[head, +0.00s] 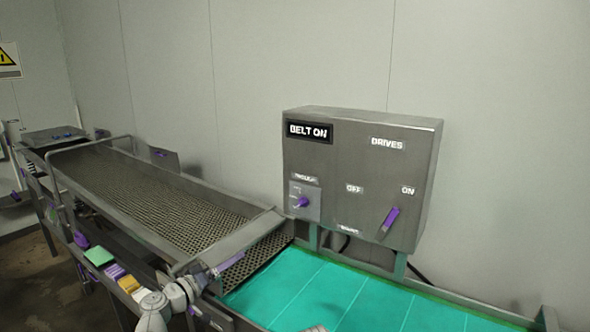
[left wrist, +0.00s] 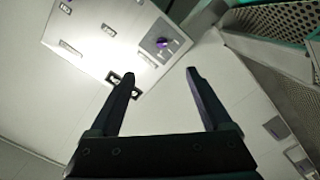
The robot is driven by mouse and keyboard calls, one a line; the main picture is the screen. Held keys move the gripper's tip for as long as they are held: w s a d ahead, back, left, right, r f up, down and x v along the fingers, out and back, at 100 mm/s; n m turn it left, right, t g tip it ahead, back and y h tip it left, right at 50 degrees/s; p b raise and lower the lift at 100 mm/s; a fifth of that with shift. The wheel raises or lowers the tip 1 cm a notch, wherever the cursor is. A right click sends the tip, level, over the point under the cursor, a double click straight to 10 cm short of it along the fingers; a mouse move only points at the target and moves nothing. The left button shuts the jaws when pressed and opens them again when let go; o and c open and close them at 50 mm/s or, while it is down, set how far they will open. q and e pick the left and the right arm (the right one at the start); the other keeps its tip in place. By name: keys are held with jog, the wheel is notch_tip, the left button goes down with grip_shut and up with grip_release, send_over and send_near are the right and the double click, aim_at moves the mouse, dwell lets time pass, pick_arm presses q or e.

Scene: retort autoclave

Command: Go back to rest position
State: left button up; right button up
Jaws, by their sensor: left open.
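My left gripper (head: 236,257) is low in the head view, over the near edge of the conveyor, left of the control box. In the left wrist view its two dark fingers (left wrist: 160,75) stand wide apart with nothing between them. The grey control box (head: 345,150) has a lit sign (head: 308,131) reading BELT ON. Its purple DRIVES lever (head: 390,220) tilts up to the right, toward ON. A purple knob (head: 302,202) sits at the box's lower left. My right gripper is not in view.
A perforated metal conveyor (head: 165,195) runs from the back left to a green belt (head: 340,295) at the front right. Coloured boxes (head: 99,257) line its near side. A bare wall (head: 500,110) stands behind. Open floor (head: 40,285) lies at the left.

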pick_arm(q)
jog(key=s+d+f+m+g+b, duration=0.25)
jog(key=s+d+f, duration=0.2)
jog(key=f, duration=0.25)
jog(key=s+d+f+m+g+y+b, duration=0.1)
jog(key=s+d+f+g+b, duration=0.25)
jog(key=d+f, duration=0.3)
jog(key=s+d+f+m+g+b, duration=0.2)
jog(key=s+d+f+g, duration=0.15)
jog(key=f, duration=0.35)
jog(key=s+a+f+g+y+b, duration=0.2)
jog(key=s+f+g+y+b, duration=0.3)
jog(key=s+f+y, duration=0.5)
jog(key=shift+s+a+f+y+b, duration=0.35)
jog(key=shift+s+f+b, duration=0.8)
jog(key=shift+s+f, duration=1.45)
jog(key=shift+w+f, duration=0.5)
jog(key=shift+w, duration=0.05)
